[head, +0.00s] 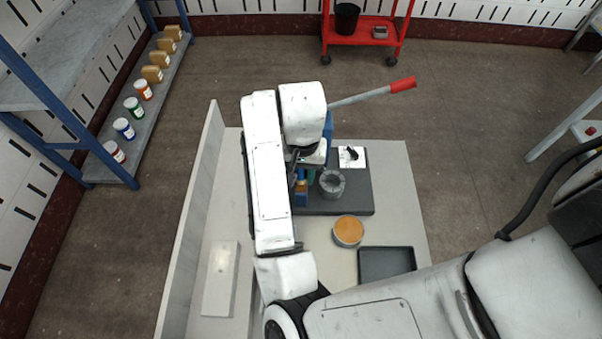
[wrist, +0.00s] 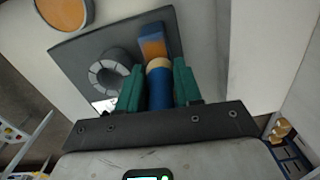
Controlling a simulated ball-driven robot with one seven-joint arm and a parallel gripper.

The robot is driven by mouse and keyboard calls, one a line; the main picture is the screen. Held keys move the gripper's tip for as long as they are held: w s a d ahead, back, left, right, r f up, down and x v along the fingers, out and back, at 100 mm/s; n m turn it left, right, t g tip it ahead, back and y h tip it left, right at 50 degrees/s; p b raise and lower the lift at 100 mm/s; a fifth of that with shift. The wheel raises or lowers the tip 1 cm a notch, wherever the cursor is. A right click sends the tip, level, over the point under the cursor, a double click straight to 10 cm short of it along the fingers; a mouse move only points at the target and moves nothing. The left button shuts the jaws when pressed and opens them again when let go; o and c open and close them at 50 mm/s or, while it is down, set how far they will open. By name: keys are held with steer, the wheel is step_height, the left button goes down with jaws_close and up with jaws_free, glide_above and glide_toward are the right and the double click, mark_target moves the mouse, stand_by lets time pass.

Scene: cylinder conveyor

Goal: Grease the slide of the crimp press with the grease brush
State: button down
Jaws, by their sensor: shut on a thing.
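My gripper (wrist: 158,88) has green fingers shut on the blue handle of the grease brush (wrist: 160,95), with a tan band at its far end. Bristles are not clear. Just beyond the brush is a blue block with an orange face (wrist: 153,42), apparently the press slide; I cannot tell whether they touch. In the head view the block (head: 300,198) stands on the crimp press's dark base plate (head: 340,207), below my wrist. The press's red-ended lever (head: 402,85) sticks out right; my arm hides much of its body. A grey round tin with orange content (head: 348,231) stands nearer on the table.
A grey slotted ring (head: 332,182) sits on the base plate, beside the block. A white card with a black piece (head: 352,156) lies behind it. An empty-looking black tray (head: 387,262) is at front right, a pale slab (head: 220,279) at left. A low wall (head: 196,205) borders the table's left.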

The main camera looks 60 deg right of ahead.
steer(key=shift+r, duration=0.1)
step_height(320, 180, up, 9)
steer(key=p, duration=0.7)
steer(key=shift+p, duration=0.35)
